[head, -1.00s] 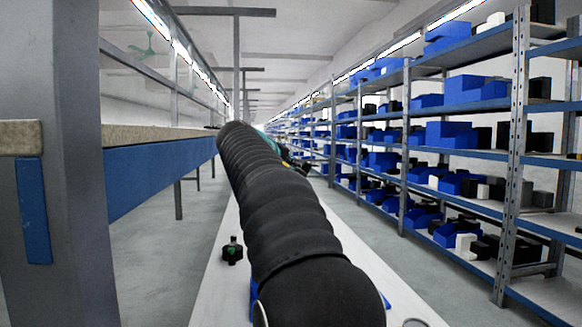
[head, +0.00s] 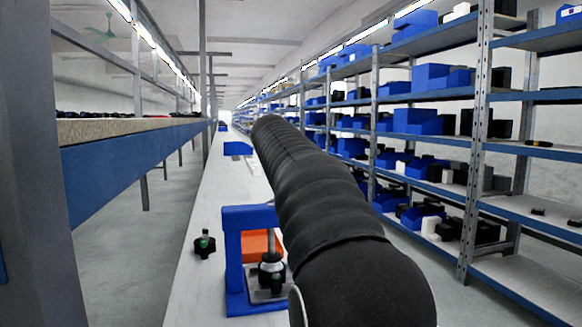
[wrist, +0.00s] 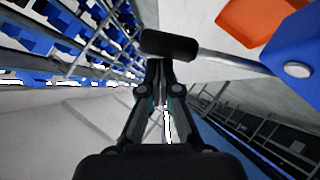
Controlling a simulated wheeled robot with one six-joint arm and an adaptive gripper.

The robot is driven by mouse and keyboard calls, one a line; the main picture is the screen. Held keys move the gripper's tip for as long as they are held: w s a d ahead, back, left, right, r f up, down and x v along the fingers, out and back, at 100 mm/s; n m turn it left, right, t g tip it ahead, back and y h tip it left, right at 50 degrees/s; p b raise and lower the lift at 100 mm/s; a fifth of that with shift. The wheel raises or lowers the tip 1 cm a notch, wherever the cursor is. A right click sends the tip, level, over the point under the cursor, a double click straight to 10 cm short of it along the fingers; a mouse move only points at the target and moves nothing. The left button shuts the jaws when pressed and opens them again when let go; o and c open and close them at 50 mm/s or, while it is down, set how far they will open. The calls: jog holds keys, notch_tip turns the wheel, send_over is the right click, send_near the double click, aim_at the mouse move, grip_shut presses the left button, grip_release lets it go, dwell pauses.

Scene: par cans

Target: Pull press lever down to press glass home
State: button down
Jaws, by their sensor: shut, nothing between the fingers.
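The blue press frame (head: 234,262) stands on the white bench, partly hidden behind my arm in the head view. An orange block (head: 256,243) and a dark round part on a metal plate (head: 262,296) sit within it. In the wrist view, the press lever is a steel rod (wrist: 228,60) running from the blue press (wrist: 296,50) to a black handle (wrist: 169,44). The orange block (wrist: 258,17) shows at top right. My gripper (wrist: 160,68) is shut and empty, its tips right by the handle. I cannot tell whether they touch. My arm hides the gripper in the head view.
A black part with a green top (head: 205,243) stands on the white bench (head: 196,290) left of the press. A blue block (head: 238,149) lies farther along. Shelving (head: 480,150) with blue bins runs along the right; a blue-edged table (head: 120,170) is at left.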

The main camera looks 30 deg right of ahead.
jog(key=s+d+f+m+y, duration=0.1)
jog(key=d+f+m+y, duration=0.1)
jog(key=f, duration=0.7)
jog(key=shift+d+f+y+b, duration=0.15)
jog(key=shift+d+y+b, duration=0.15)
jog(key=shift+d+y, duration=0.35)
jog(key=shift+a+f, duration=0.1)
jog(key=shift+f, duration=0.1)
jog(key=s+r+p, duration=0.2)
jog(key=s+r, duration=0.4)
jog(key=r, duration=0.5)
jog(key=shift+d, duration=0.25)
